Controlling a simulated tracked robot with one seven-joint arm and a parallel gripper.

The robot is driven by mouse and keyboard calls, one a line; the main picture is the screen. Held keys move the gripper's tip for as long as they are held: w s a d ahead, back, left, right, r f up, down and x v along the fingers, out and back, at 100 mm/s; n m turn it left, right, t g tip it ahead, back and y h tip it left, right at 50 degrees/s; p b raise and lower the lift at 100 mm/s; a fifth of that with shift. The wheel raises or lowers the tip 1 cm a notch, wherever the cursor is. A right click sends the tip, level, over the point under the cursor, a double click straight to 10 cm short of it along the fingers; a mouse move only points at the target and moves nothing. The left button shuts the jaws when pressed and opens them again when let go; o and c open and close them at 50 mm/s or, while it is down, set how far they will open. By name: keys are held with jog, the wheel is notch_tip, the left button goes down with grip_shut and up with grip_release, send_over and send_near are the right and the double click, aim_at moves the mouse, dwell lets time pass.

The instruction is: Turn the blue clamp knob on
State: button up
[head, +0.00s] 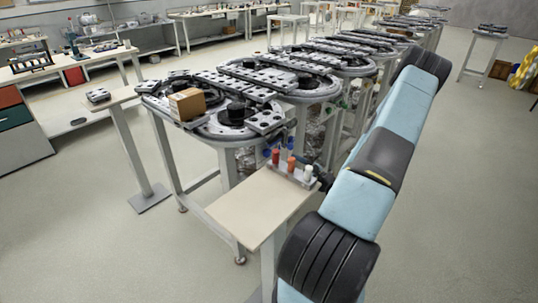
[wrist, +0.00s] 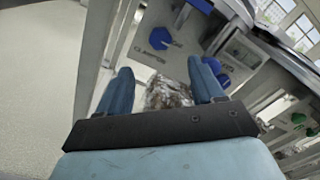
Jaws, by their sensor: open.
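A blue knob (wrist: 160,38) shows at the upper middle of the wrist view, on a pale panel with dark lettering below it that looks like a clamp label. A second blue knob (wrist: 217,70) is on the same panel to the right, partly hidden by my right finger. My gripper (wrist: 159,64) is open, its two blue fingers apart with nothing held between them. The first knob appears just beyond the fingertips, between their lines; I see no contact. In the head view my arm's end is hidden near the track, and small blue parts (head: 288,148) show below the track edge.
The ring track (head: 240,90) on its metal frame carries a cardboard box (head: 187,104). A small beige table (head: 258,200) beside my arm holds orange and white cylinders (head: 291,164). Green knobs (wrist: 299,118) are at the wrist view's right.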

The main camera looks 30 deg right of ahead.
aim_at(269, 154)
jog(key=x, duration=1.1)
jog(key=shift+w+a, duration=0.15)
jog(key=shift+w, duration=0.05)
jog(key=shift+c, duration=0.4)
jog(key=shift+f, duration=0.1)
jog(key=c, duration=0.9)
jog(key=shift+a, duration=0.35)
jog(key=shift+c, duration=0.4)
jog(key=shift+d, duration=0.25)
